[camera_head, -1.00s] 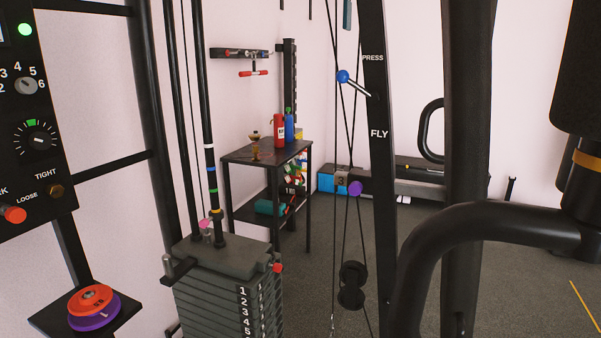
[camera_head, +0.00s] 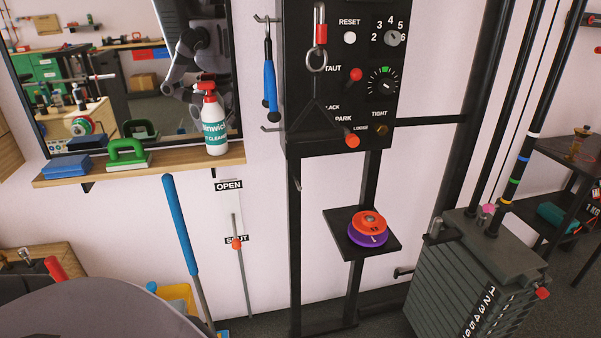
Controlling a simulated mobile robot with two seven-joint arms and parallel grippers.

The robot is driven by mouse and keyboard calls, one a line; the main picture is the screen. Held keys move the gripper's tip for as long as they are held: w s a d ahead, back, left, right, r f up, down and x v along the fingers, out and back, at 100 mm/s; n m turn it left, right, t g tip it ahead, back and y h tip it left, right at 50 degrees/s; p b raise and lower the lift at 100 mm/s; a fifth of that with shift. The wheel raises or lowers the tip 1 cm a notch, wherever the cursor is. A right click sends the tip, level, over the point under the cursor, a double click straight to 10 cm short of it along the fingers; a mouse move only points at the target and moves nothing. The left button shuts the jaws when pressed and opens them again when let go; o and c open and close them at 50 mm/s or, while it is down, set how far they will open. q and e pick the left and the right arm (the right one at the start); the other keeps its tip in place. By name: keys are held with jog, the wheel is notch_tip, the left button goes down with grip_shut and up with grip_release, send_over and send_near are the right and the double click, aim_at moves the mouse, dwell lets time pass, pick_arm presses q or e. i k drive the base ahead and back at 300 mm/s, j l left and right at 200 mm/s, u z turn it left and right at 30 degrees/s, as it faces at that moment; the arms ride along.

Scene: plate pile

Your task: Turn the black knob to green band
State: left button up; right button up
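The black knob (camera_head: 382,87) sits on the upright black control panel (camera_head: 318,128), at its right side. A ring of white tick marks surrounds it, with a short green band (camera_head: 384,70) at the top of the ring. Neither of my grippers shows directly in the view.
A carabiner (camera_head: 317,62) hangs in front of the panel. Below are an orange-red knob (camera_head: 351,141) and a small shelf (camera_head: 338,225) with stacked discs (camera_head: 368,222). A weight stack (camera_head: 462,285) stands right. A mirror (camera_head: 130,75) and a wooden ledge (camera_head: 70,180) are left.

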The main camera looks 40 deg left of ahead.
aim_at(386, 85)
jog(key=u, duration=1.05)
